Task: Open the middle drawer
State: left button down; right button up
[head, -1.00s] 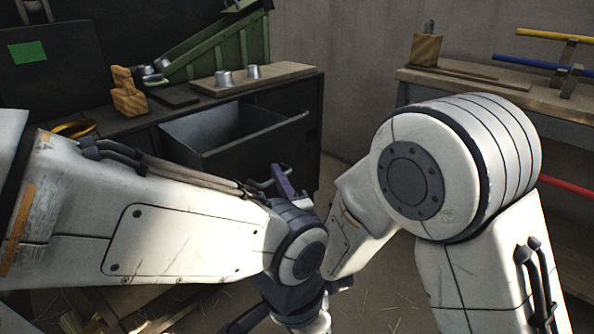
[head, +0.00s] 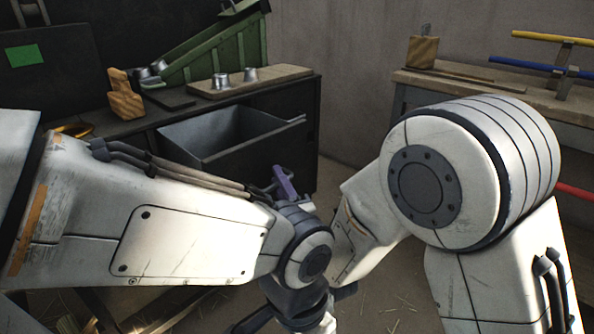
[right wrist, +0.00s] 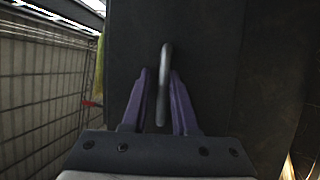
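A dark cabinet (head: 312,92) stands at the back left of the head view. One drawer (head: 214,140) just below its top is pulled out, with its empty inside showing. My right gripper's purple fingers (head: 284,182) are below and in front of that drawer's front edge. In the right wrist view, the fingers (right wrist: 160,75) are close together around a grey bar handle (right wrist: 164,75) on a dark panel (right wrist: 210,60); they look shut on it, though a small gap shows at left. Which drawer the handle belongs to is unclear. My left gripper is not in view.
On the cabinet top are a wooden block (head: 125,102), a board (head: 235,82) with metal cups and a green crate (head: 225,50). A workbench (head: 480,88) with coloured bars stands at the right. My two arms cross closely over the floor.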

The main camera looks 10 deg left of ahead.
aim_at(272, 154)
notch_tip(272, 154, up, 4)
jog(key=shift+f+p, duration=0.1)
jog(key=shift+p, duration=0.85)
jog(key=shift+o, duration=1.4)
jog(key=shift+s+d+r+p, duration=0.1)
jog(key=shift+d+r+p, duration=0.2)
jog(key=shift+d+r, duration=0.4)
jog(key=shift+o, duration=0.9)
jog(key=d+r, duration=0.1)
jog(key=d+r+p, duration=0.1)
jog(key=d, duration=0.1)
jog(key=shift+s+r, duration=0.1)
jog(key=shift+s, duration=0.3)
jog(key=shift+s+d+r+p, duration=0.15)
jog(key=shift+d+r+p, duration=0.15)
jog(key=shift+d, duration=0.3)
jog(key=shift+s+d+r+p, duration=0.15)
jog(key=shift+d+r, duration=0.25)
jog(key=shift+d, duration=0.2)
jog(key=c, duration=0.5)
jog(key=shift+o, duration=0.2)
jog(key=shift+s+d+r+b, duration=0.3)
jog(key=shift+d+b, duration=0.4)
jog(key=shift+b, duration=0.3)
jog(key=shift+s+d+r+b, duration=0.35)
jog(key=shift+d+b, duration=0.4)
jog(key=shift+b, duration=0.2)
jog(key=shift+s+d+r+b, duration=0.3)
jog(key=shift+d+b, duration=0.4)
jog(key=shift+b, duration=0.3)
